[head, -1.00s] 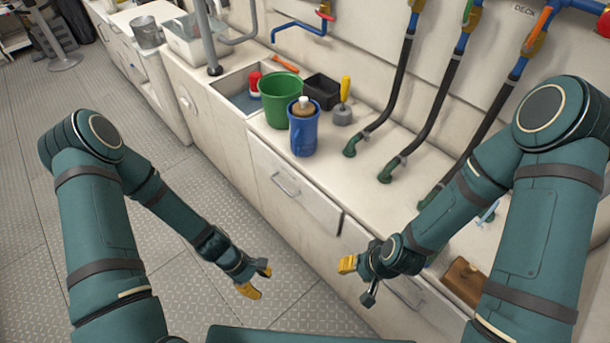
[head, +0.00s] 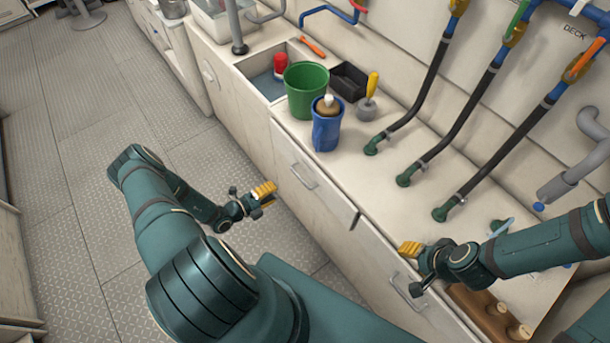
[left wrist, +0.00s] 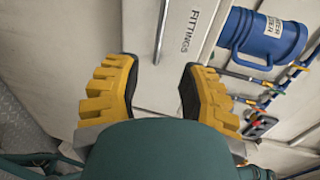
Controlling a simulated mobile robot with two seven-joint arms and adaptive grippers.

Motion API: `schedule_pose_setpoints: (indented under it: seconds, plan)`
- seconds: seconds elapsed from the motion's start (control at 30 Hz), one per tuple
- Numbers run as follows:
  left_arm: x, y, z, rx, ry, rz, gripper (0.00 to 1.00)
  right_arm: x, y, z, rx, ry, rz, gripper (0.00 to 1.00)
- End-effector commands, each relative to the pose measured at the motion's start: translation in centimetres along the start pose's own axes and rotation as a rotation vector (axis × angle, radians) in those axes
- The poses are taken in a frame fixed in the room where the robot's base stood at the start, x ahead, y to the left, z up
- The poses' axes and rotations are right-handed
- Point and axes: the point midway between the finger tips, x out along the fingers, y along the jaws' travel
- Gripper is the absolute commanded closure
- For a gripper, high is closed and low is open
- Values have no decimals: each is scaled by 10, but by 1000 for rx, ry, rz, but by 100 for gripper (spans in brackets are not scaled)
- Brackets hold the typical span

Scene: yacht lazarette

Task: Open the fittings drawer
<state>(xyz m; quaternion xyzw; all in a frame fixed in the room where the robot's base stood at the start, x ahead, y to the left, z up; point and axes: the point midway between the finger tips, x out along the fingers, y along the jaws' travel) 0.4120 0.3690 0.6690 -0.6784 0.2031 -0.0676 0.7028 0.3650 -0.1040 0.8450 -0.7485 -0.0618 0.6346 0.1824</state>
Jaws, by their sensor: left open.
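The fittings drawer (head: 318,190) is a pale front panel in the counter below the blue jug, and it looks shut. Its grey bar handle (head: 304,176) runs along the front. In the left wrist view the "FITTINGS" label (left wrist: 190,32) stands beside the handle (left wrist: 162,30), which lies ahead of and between my fingers. My left gripper (head: 265,192) is open and empty, a short way out from the drawer front, left of and slightly below the handle. Its yellow fingers (left wrist: 158,92) are spread apart. My right gripper (head: 412,264) is near another handle (head: 406,291) further right; its opening is unclear.
On the counter (head: 385,190) stand a green bucket (head: 306,92), a blue jug (head: 326,133), a black bin (head: 348,80) and several dark hoses (head: 435,90). A sink (head: 262,84) lies beyond. The metal floor (head: 150,110) left of the counter is open.

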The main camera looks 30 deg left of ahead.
Motion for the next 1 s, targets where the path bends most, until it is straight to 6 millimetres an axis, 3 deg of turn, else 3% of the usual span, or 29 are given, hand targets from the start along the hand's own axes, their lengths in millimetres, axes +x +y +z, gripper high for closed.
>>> schedule_pose_setpoints:
  seconds: [0.4,0.6,1.0]
  plan:
    - [82,0,-2,5,7,-1,59,1,0,0,0,0,0,51]
    - [111,-1,-2,5,7,-1,59,2,1,0,0,-1,0,51]
    - [124,-1,-2,4,6,1,59,2,1,0,0,-1,1,51]
